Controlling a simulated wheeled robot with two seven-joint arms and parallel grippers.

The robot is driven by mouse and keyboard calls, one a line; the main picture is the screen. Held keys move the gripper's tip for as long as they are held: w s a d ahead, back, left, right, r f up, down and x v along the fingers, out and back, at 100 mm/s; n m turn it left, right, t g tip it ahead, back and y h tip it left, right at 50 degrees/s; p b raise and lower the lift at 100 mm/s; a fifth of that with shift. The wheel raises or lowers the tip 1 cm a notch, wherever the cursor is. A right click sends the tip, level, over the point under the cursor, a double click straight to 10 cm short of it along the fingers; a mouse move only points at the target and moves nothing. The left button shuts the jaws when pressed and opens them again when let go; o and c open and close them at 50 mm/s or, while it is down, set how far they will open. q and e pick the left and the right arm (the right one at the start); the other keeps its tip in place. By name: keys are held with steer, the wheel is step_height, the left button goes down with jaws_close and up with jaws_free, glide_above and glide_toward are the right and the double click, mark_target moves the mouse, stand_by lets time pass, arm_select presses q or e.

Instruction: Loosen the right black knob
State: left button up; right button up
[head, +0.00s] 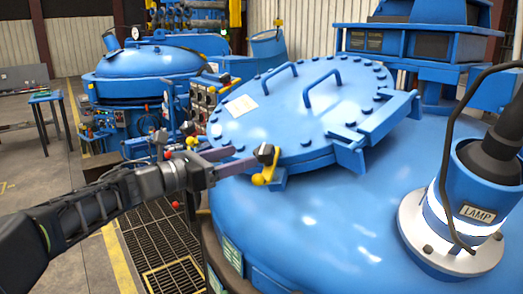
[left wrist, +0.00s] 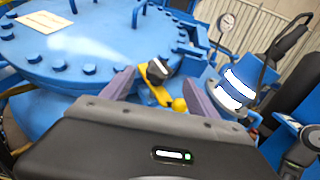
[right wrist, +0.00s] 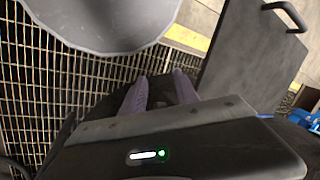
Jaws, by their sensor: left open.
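The black knob (head: 265,153) sits on a yellow clamp (head: 260,180) at the near edge of the round blue lid (head: 300,115). In the left wrist view the knob (left wrist: 159,69) shows ahead, between the lines of the two fingers. My left gripper (head: 243,157) is open, just left of the knob in the head view, its fingertips close to it. Whether they touch it I cannot tell. Another yellow part (head: 191,141) shows behind my left gripper. My right gripper (right wrist: 159,78) is open and empty over a floor grating, away from the knob.
A lamp housing (head: 470,205) stands on the blue vessel at the right, with a cable. The lid has two raised handles (head: 322,88). A second blue vessel (head: 150,65) stands behind left. A grey rounded thing (right wrist: 100,20) is near my right gripper.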

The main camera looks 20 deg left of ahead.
mark_target(260, 151)
arm_select(q)
steer(key=p+x, duration=0.2)
steer(key=x, duration=0.4)
steer(key=shift+w+d+r, duration=0.1)
steer(key=shift+w+d, duration=0.1)
steer(key=shift+w, duration=0.1)
steer(key=shift+w+d, duration=0.3)
steer(key=shift+w, duration=0.1)
steer(key=c, duration=1.4)
